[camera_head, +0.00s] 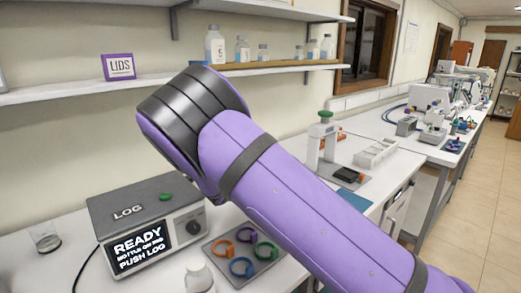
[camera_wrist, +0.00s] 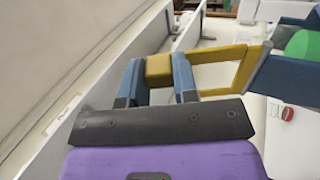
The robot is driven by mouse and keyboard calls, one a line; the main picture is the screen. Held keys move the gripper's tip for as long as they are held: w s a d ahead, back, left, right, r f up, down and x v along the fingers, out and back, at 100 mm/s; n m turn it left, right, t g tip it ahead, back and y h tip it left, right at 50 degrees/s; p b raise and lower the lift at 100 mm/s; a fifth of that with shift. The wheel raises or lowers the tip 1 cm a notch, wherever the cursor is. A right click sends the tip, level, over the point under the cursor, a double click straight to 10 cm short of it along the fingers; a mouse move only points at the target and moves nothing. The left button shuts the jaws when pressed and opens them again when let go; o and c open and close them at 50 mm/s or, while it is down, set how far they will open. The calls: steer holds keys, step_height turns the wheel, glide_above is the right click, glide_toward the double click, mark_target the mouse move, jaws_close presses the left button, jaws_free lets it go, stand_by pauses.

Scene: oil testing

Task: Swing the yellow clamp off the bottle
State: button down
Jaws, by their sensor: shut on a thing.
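The yellow clamp (camera_wrist: 225,68) shows in the wrist view as a bar with a bent arm reaching right and a block-like end. My gripper (camera_wrist: 158,80) has its blue fingers shut on that yellow end. The clamp's right side meets a blue-grey piece beside a green rounded part (camera_wrist: 302,45). I cannot clearly make out the clamped bottle in the wrist view. In the head view, my purple arm hides the gripper and the clamp. A white-capped bottle (camera_head: 199,277) stands at the bottom edge of that view; I cannot tell if it is the task's bottle.
A LOG box (camera_head: 149,208) with a READY screen stands on the left bench, next to a tray with several coloured rings (camera_head: 241,267).

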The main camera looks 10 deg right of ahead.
steer(key=c, duration=0.9)
jaws_free()
steer(key=v, duration=1.1)
steer(key=shift+w, duration=0.1)
steer(key=shift+d, duration=0.1)
